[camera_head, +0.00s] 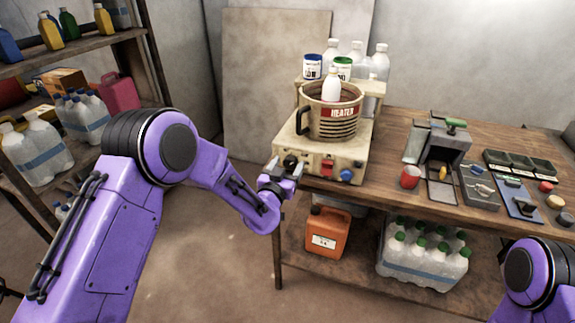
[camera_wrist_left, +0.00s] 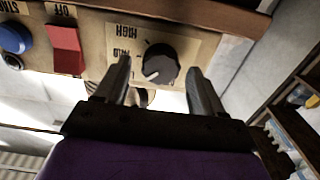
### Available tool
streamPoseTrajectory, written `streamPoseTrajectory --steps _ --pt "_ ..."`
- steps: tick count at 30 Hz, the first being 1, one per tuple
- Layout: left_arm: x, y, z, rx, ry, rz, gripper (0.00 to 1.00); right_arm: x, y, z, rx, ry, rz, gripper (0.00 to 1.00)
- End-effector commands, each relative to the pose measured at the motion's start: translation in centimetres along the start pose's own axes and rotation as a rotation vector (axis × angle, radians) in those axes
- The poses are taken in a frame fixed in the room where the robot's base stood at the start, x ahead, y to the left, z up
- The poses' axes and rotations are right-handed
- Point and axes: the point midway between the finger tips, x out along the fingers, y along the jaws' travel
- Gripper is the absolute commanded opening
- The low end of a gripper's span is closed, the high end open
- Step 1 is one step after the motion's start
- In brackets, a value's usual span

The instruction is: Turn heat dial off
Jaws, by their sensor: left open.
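The heat dial (camera_wrist_left: 160,60) is a dark round knob on the front panel of the beige heater base (camera_head: 345,160). In the left wrist view its plate bears upside-down labels, HIGH and MILD among them, and a pale pointer mark faces lower left in the picture. My left gripper (camera_head: 282,174) is open at the left end of the panel. In the left wrist view its fingers (camera_wrist_left: 158,70) stand on either side of the dial, with visible gaps. In the head view the gripper partly covers the dial. My right gripper is out of view.
A red switch (camera_wrist_left: 66,48) marked OFF and a blue button (camera_wrist_left: 14,38) sit beside the dial. A pot labelled HEATER (camera_head: 348,126) with a white bottle (camera_head: 331,88) stands on the base. An orange jug (camera_head: 327,232) is below.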

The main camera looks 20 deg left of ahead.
Motion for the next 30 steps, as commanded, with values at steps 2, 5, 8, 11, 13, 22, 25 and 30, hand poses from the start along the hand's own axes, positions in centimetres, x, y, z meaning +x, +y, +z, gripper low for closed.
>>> streamPoseTrajectory --steps 2,5,8,11,13,22,25,30 --pt "0.18 0.00 0.06 0.000 -0.001 0.000 0.69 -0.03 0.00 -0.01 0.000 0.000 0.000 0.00" --pt "0.18 0.01 0.10 0.000 -0.002 0.000 0.69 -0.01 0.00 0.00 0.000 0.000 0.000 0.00" --pt "0.17 0.01 0.09 0.000 -0.002 0.000 0.62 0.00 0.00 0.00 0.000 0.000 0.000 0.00" --pt "0.16 0.01 0.09 -0.001 -0.002 0.000 0.30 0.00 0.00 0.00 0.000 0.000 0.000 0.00" --pt "0.15 0.01 0.09 0.000 -0.002 0.000 0.12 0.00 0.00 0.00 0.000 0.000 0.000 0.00" --pt "0.14 0.01 0.14 -0.030 -0.002 0.000 0.13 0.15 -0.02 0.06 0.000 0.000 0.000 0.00" --pt "0.15 0.01 0.17 -0.071 -0.002 0.000 0.13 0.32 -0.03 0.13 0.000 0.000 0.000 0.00" --pt "0.15 -0.06 0.24 -0.183 -0.002 0.000 0.13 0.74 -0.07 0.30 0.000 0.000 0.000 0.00"
